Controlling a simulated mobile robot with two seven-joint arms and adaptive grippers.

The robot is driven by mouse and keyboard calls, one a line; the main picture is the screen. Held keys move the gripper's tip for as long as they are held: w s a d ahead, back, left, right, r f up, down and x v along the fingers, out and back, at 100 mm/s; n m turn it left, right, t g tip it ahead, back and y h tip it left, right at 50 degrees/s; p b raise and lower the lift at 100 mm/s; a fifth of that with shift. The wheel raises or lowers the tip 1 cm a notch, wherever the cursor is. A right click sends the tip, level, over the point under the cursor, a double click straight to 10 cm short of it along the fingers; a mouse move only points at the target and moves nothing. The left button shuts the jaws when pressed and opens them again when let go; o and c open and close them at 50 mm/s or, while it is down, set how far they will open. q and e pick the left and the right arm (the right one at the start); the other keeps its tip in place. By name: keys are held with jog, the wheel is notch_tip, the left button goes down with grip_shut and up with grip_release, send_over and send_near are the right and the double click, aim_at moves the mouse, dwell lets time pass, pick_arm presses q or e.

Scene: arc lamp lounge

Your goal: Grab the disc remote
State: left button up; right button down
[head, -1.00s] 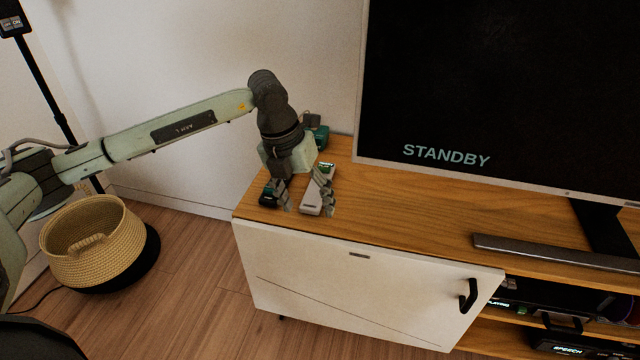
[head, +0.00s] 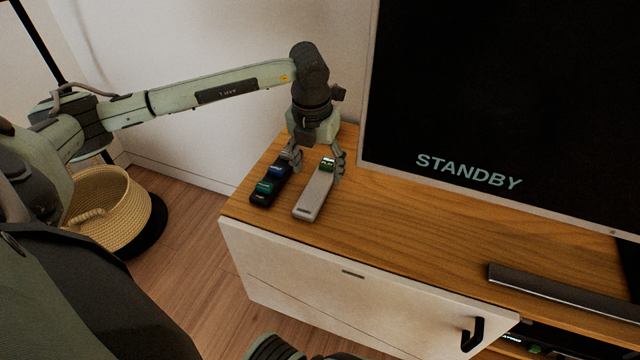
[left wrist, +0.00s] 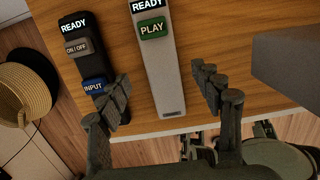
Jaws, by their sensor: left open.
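Two remotes lie side by side on the wooden cabinet top. The light grey one (head: 313,195) has a green label at its far end; in the left wrist view this grey remote (left wrist: 168,75) reads READY and PLAY. The black remote (head: 262,192) is to its left, and in the left wrist view the black remote (left wrist: 80,43) reads READY, ON/OFF and INPUT. No label reads "disc". My left gripper (head: 319,163) is open and empty, pointing down over the grey remote's far end. In the left wrist view the grey remote shows between its fingers (left wrist: 165,90).
A large screen (head: 490,95) reading STANDBY stands to the right of the remotes. A dark grey bar (head: 560,292) lies before it. The cabinet top (head: 420,225) between is clear. A woven basket (head: 105,215) is on the floor at left.

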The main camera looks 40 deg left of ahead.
aim_at(319, 183)
pick_arm(q)
notch_tip(319, 183, down, 4)
jog(key=shift+w+r, duration=0.15)
jog(key=c, duration=1.4)
jog(key=shift+o, duration=0.2)
jog(key=shift+r, duration=0.15)
